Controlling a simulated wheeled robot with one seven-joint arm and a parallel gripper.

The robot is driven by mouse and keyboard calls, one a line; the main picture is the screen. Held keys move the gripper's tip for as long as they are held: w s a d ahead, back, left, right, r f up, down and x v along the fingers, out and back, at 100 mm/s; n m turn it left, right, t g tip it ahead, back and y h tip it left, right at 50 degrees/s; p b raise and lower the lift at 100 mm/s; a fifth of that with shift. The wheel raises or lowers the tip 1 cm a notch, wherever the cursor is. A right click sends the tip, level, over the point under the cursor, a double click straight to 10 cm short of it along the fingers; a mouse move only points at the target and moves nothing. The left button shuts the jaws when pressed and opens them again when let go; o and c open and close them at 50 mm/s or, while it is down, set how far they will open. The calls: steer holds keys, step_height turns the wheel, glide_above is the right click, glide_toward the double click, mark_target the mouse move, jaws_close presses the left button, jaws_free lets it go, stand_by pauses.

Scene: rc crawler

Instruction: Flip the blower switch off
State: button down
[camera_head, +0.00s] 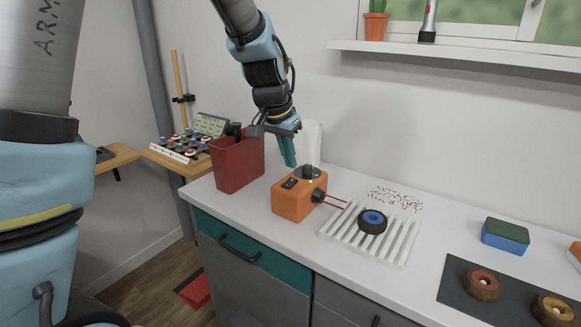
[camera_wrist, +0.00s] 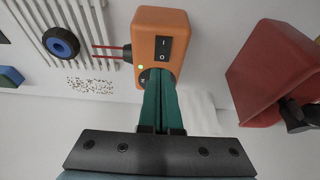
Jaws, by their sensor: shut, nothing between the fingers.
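The blower is an orange box (camera_head: 298,196) on the white counter, and it also shows in the wrist view (camera_wrist: 146,20). Its black rocker switch (camera_wrist: 162,48), marked I and O, is on the top face and shows in the head view too (camera_head: 290,183). My gripper (camera_head: 290,164) points down just above the box's back part. Its green fingers (camera_wrist: 161,72) are shut together with nothing between them, near the O end of the switch, partly covering the round part. I cannot tell whether they touch.
A dark red bin (camera_head: 237,163) stands close left of the blower. A green-blue sponge (camera_head: 505,236) lies farther right.

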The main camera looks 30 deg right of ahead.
mark_target(289, 184)
steer(key=shift+d+f+p, duration=0.2)
steer(key=shift+f+p, duration=0.15)
steer(key=shift+f, duration=1.5)
steer(key=shift+w+d+f+b, duration=0.1)
steer(key=shift+w+f+b, duration=0.05)
steer(key=shift+f+b, duration=0.2)
steer(key=shift+s+a+f, duration=0.15)
steer(key=shift+s+a, duration=0.4)
steer(key=shift+a, duration=0.3)
